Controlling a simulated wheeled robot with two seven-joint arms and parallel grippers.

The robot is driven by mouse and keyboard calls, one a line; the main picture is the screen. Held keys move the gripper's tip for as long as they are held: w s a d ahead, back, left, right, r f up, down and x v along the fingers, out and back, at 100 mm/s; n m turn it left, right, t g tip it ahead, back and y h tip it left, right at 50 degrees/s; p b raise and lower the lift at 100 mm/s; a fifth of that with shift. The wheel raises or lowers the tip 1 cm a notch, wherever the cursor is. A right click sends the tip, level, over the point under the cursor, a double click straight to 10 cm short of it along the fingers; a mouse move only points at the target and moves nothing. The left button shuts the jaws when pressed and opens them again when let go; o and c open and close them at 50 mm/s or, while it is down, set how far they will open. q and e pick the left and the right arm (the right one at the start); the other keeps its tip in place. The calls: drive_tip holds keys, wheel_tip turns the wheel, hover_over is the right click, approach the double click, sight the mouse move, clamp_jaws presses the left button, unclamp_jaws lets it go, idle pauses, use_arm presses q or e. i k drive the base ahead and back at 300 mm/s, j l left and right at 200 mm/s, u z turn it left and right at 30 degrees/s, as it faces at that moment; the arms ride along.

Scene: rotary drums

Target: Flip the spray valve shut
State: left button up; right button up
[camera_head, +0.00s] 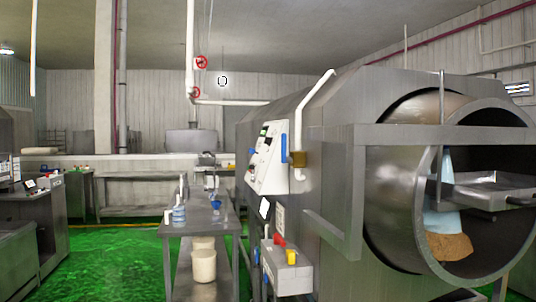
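A brass-coloured valve body (299,159) sits on a white pipe (317,98) at the left front of the large steel drum machine (352,115). An upright blue lever (284,148) stands just left of the valve body, roughly in line with the pipe. I take this to be the spray valve. Pale blue spray (443,205) shows inside the drum's open mouth, falling towards a brown heap (450,246). Neither of my grippers is in view.
A control panel (267,158) stands left of the valve. A grey box with red and yellow knobs (286,270) is below it. A steel table (196,225) with small containers stands left of the machine. Green floor (115,265) further left is open.

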sight(285, 159)
drive_tip(key=i+j+z, duration=0.1)
drive_tip(key=z, duration=0.3)
drive_tip(key=i+j+z, duration=0.1)
drive_tip(key=j+z, duration=0.15)
drive_tip(key=z, duration=0.15)
drive_tip(key=i+j+z, duration=0.1)
drive_tip(key=j, duration=0.35)
drive_tip(key=i+j+z, duration=0.15)
drive_tip(key=j, duration=0.3)
drive_tip(key=i+j+z, duration=0.1)
drive_tip(key=j, duration=0.4)
drive_tip(key=i+j+z, duration=0.1)
drive_tip(key=j, duration=0.4)
drive_tip(key=i+j+z, duration=0.15)
drive_tip(key=j, duration=0.75)
drive_tip(key=i+j, duration=0.1)
drive_tip(key=j, duration=0.25)
